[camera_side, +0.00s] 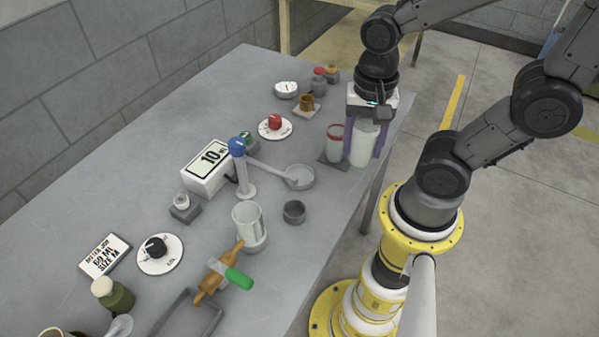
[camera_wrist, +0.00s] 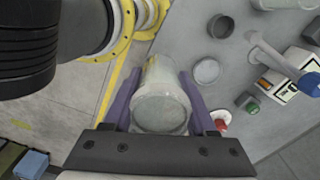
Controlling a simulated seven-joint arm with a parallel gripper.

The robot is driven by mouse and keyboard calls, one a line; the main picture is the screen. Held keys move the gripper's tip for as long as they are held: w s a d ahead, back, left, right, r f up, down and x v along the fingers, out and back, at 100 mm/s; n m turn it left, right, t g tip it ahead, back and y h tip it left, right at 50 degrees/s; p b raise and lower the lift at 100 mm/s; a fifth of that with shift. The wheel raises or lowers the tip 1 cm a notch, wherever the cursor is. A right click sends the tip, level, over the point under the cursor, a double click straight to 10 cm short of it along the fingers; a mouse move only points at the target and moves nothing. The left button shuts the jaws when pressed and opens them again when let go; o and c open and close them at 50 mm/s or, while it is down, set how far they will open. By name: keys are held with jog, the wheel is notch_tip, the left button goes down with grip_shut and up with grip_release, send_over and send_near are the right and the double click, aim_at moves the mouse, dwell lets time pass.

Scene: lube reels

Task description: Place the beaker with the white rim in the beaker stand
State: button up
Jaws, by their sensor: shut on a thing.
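My gripper (camera_side: 363,152) is at the far right of the table, its purple fingers shut on the white-rimmed beaker (camera_side: 362,140), one on each side. In the wrist view, the beaker (camera_wrist: 160,108) sits upright between the fingers. I cannot tell whether its base touches the table. A small dark grey round open holder (camera_side: 294,212), probably the beaker stand, is on the table nearer the camera and is empty.
A red-knobbed dial (camera_side: 275,125) is behind. The table edge is close on the right.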

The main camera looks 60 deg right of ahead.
jog(key=w+f, duration=0.4)
jog(key=w, duration=0.4)
send_near(300, 177)
jog(key=shift+s+f, duration=0.6)
jog(key=shift+s, duration=0.05)
jog(key=shift+w+f, duration=0.65)
jog(key=shift+f, duration=1.6)
jog(key=shift+f, duration=0.2)
